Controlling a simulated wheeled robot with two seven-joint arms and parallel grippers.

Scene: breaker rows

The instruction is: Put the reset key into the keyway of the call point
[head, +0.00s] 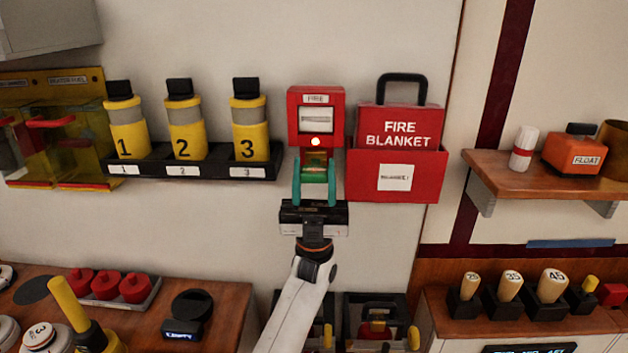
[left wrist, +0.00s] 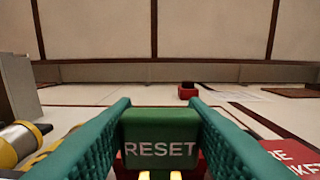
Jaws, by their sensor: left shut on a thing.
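The red call point (head: 297,112), marked FIRE, is fixed to the wall, with a lit white spot low on its front. My left gripper (head: 315,172) is just below the spot, its green fingers pointing up at the call point's lower part. The fingers are shut on the reset key, a green block (left wrist: 160,135) lettered RESET that sits upright between them in the left wrist view. Some yellow shows below the block there. The keyway is hidden, so I cannot tell whether the key touches or enters it. My right gripper is not in view.
A red fire blanket box (head: 420,180) is close on the right. A black rack (head: 222,171) with numbered yellow cylinders is on the left. A wooden shelf (head: 520,178) is farther right. Wooden counters (head: 232,292) stand below. The wall above the call point is bare.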

